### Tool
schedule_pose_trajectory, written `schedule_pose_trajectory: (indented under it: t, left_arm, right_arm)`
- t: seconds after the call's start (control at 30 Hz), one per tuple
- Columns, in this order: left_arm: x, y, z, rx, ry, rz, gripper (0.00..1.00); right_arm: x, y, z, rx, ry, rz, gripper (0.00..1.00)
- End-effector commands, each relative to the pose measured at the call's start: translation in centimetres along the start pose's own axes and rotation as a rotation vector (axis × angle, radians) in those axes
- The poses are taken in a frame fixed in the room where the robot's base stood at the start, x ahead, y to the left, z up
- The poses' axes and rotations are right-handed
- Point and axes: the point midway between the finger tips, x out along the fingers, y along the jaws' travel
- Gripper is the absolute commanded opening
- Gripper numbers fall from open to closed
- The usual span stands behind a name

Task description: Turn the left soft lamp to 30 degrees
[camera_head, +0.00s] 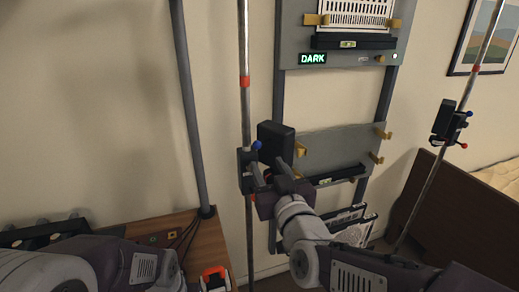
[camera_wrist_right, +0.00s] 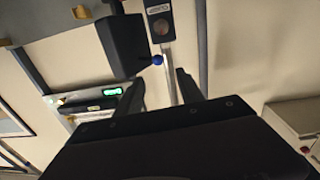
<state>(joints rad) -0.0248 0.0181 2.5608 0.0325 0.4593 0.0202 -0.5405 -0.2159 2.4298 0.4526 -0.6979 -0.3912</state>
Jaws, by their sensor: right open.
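The left soft lamp is a black box head (camera_head: 276,141) clamped to a grey pole with red bands, left of the grey panel. Its clamp (camera_head: 245,170) carries a blue knob (camera_head: 256,145). My right gripper (camera_head: 258,180) is at the clamp, just below the lamp head. In the right wrist view, the lamp head (camera_wrist_right: 122,45) and blue knob (camera_wrist_right: 157,60) lie just beyond my open fingers (camera_wrist_right: 162,85). Contact cannot be told. My left forearm crosses the lower left of the head view; its gripper is not clearly visible.
A second lamp (camera_head: 446,120) hangs on the right pole. The grey panel's display (camera_head: 312,58) reads DARK in green. A wooden bench (camera_head: 207,245) with cables stands at lower left, and a brown board (camera_head: 455,205) at right.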

Motion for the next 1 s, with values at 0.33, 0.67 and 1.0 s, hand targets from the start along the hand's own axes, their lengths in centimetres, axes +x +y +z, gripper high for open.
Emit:
schedule_pose_trajectory:
  t: [0.33,0.67,1.0]
  left_arm:
    - [-0.9,0.0,-0.1,0.000,0.001,0.000,0.45]
    - [-1.2,0.0,-0.1,0.000,0.000,0.000,0.45]
    - [-1.2,0.0,-0.2,0.000,0.000,0.000,0.45]
  right_arm:
    - [6.6,0.1,0.0,-0.001,-0.005,0.003,0.45]
    - [8.9,0.1,0.1,0.000,-0.003,0.001,0.45]
    - [8.8,0.1,0.1,0.000,-0.003,0.001,0.00]
